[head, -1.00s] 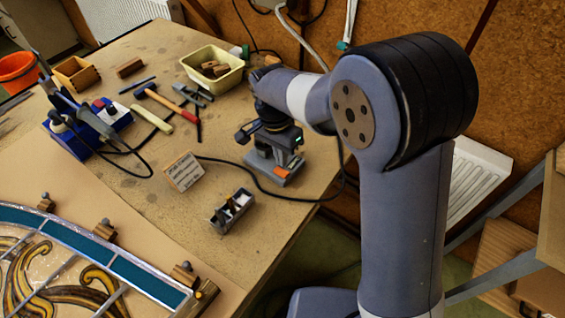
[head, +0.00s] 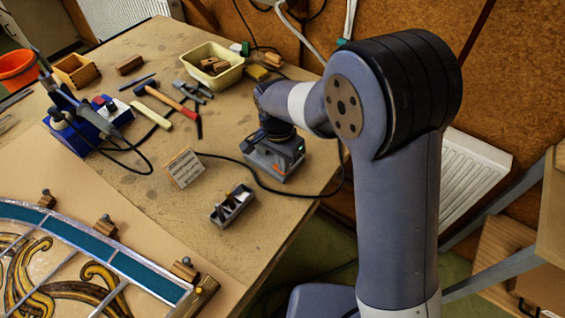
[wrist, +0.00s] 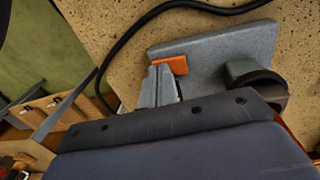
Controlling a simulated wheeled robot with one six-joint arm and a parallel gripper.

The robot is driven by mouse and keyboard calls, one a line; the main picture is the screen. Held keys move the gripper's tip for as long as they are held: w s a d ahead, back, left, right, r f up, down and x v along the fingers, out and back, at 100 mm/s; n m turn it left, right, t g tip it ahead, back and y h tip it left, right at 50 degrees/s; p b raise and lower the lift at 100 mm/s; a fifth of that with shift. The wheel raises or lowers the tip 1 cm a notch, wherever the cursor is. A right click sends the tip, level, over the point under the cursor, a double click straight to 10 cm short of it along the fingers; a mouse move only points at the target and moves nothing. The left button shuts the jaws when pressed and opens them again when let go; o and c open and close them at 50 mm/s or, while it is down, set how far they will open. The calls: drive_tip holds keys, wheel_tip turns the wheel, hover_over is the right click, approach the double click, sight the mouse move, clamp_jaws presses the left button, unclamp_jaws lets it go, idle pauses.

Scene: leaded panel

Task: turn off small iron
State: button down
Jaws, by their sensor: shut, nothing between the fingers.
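A grey unit (head: 262,172) with a flat base sits near the table's right edge, largely hidden under my arm. In the wrist view its base plate (wrist: 225,48) carries an orange switch (wrist: 177,65) and a dark round part (wrist: 255,80). My gripper (wrist: 160,72) is shut and empty, with its fingertips right at the orange switch; I cannot tell whether they touch. In the head view my gripper (head: 277,152) is over the unit. A blue station (head: 85,130) holding iron-like tools stands at the left. No readable label shows which one is the small iron.
A hammer (head: 175,103) and cream bin (head: 212,68) lie behind. The leaded panel (head: 90,262) fills the front left.

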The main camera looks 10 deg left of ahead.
drive_tip(key=shift+s+f, duration=0.15)
drive_tip(key=shift+f, duration=0.2)
